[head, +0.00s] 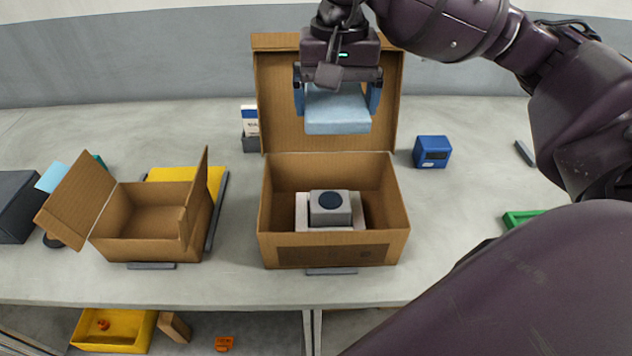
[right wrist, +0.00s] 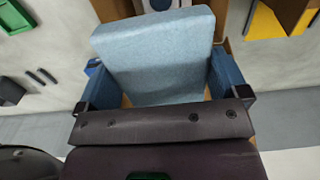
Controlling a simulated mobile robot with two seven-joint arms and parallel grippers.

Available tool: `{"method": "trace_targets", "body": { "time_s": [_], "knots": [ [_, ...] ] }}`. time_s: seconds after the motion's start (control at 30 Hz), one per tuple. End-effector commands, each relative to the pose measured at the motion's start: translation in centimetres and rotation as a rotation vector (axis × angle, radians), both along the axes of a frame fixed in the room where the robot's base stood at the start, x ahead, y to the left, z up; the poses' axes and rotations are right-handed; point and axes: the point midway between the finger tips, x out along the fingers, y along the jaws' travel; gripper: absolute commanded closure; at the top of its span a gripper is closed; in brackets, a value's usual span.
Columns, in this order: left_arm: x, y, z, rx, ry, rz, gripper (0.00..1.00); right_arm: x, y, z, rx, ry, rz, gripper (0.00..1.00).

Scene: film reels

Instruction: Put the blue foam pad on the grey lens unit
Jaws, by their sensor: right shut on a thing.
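The light blue foam pad (head: 337,112) is held by my right gripper (head: 338,98) high above the open cardboard box in the middle. In the right wrist view the pad (right wrist: 158,55) sits between the two blue fingers of the gripper (right wrist: 160,85). The grey lens unit (head: 330,217), a grey block with a dark round lens on top, rests in the middle box on a whitish pad (head: 302,212). The pad is above and apart from the lens unit. My left gripper is not in view.
The middle cardboard box (head: 334,252) has its rear flap (head: 275,100) standing up behind my right gripper. A smaller open box (head: 150,249) stands left. A blue cube (head: 432,152) stands right of the middle box. The table (head: 235,285) is clear between the boxes.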

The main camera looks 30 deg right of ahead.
Motion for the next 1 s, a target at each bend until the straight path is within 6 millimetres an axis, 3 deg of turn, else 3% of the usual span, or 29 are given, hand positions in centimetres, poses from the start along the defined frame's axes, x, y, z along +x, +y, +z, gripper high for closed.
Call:
{"method": "trace_targets", "body": {
  "time_s": [0.17,0.7,1.0],
  "knots": [
    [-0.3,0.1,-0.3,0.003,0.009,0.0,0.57,-0.1,0.0,-2.2,0.001,0.005,0.0,0.3],
    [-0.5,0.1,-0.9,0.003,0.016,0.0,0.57,-0.1,0.0,-13.6,0.001,0.005,-0.001,0.3],
    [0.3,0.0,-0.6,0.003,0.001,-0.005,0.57,-0.1,0.0,-16.1,0.0,0.002,0.0,0.3]
  ]
}}
